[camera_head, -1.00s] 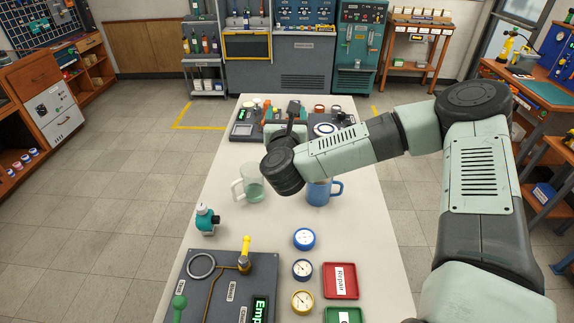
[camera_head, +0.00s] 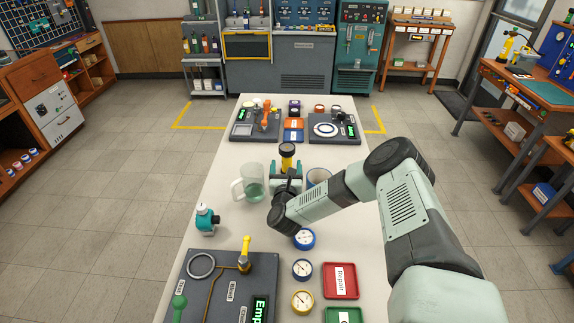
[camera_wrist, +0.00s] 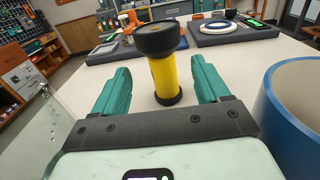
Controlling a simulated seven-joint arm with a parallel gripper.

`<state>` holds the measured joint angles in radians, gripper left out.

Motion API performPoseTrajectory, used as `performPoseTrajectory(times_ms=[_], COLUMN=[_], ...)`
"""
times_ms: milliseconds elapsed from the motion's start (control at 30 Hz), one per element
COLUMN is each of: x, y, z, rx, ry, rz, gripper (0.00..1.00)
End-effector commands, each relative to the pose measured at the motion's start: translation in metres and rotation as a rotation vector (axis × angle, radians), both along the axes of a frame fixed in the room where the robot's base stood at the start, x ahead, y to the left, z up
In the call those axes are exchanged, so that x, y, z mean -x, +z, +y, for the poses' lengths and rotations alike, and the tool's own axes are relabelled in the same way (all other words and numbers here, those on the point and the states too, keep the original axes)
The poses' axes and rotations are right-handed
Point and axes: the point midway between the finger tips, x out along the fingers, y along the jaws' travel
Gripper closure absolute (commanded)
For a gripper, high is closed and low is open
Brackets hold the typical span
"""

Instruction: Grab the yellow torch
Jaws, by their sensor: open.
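The yellow torch (camera_wrist: 164,80) stands upright on the white table, with a wide black head on top and a black base. In the wrist view it is centred between the fingers. In the head view the torch (camera_head: 287,157) shows just beyond my gripper, its lower part hidden. My gripper (camera_wrist: 163,90) is open, its two teal fingers to the left and right of the torch with a gap on each side. My gripper (camera_head: 286,168) also shows in the head view. I cannot tell whether the fingertips reach fully past the torch.
A blue mug (camera_wrist: 296,112) stands close to the right of my gripper. A clear glass mug (camera_head: 250,183) stands to the left. Gauges (camera_head: 304,239) and a red tray (camera_head: 340,281) lie nearer. Testbench panels (camera_head: 334,129) stand beyond the torch.

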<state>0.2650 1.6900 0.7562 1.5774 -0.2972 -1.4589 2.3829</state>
Motion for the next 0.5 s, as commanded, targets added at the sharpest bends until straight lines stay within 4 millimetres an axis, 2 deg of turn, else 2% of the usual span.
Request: performPoseTrajectory(times_ms=[167,400,500], x=[-0.015,-0.049,-0.056], y=[0.002,0.002,0.002], z=[0.000,0.000,0.000], rx=[0.001,0.001,0.000], ry=[-0.001,-0.001,-0.001], rz=[-0.003,-0.003,-0.001], gripper=[0.25,0.25,0.25])
